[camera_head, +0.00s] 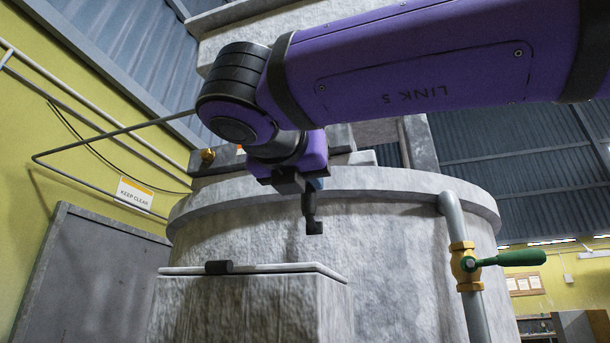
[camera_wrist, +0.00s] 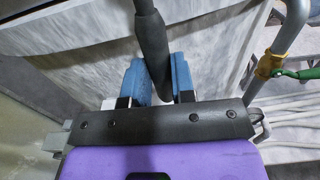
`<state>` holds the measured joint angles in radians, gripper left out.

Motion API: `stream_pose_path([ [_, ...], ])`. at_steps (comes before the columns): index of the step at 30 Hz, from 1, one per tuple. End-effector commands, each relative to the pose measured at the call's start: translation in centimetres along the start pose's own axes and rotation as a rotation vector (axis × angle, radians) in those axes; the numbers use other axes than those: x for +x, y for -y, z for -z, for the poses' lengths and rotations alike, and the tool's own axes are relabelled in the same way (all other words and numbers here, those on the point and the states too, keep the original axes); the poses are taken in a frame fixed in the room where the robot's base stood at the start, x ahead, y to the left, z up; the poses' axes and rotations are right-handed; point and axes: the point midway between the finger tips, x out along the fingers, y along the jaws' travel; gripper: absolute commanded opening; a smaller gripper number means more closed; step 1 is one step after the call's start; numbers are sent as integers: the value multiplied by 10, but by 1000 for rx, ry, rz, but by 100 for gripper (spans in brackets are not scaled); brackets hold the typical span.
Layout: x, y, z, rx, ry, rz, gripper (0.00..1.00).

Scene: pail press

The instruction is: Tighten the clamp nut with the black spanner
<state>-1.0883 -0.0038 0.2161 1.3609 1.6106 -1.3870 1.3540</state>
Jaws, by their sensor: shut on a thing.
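My gripper (camera_head: 312,184) is in front of the upper wall of the big grey vessel, fingers pointing down. It is shut on the black spanner (camera_head: 310,208), which hangs below it with a blocky lower end. In the wrist view, the blue fingers of my gripper (camera_wrist: 159,75) close on both sides of the spanner's dark shaft (camera_wrist: 150,35). The spanner's end touches nothing that I can make out. A small brass-coloured fitting (camera_head: 208,154) shows at the vessel's upper left, partly beside my arm; I cannot tell whether it is the clamp nut.
A grey pedestal (camera_head: 240,310) with a pale slab stands below, and a short black cylinder (camera_head: 218,267) lies on its edge. A pipe with a brass valve and green handle (camera_head: 510,258) rises at right. A thin bent rod (camera_head: 110,134) runs across the left.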

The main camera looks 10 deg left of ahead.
Motion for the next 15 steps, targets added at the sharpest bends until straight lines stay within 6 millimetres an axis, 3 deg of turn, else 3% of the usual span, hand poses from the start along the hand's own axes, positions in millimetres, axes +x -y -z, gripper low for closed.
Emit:
stream_pose_path([
  [15, 6, 0, 0, 0, 0, 0, 0],
])
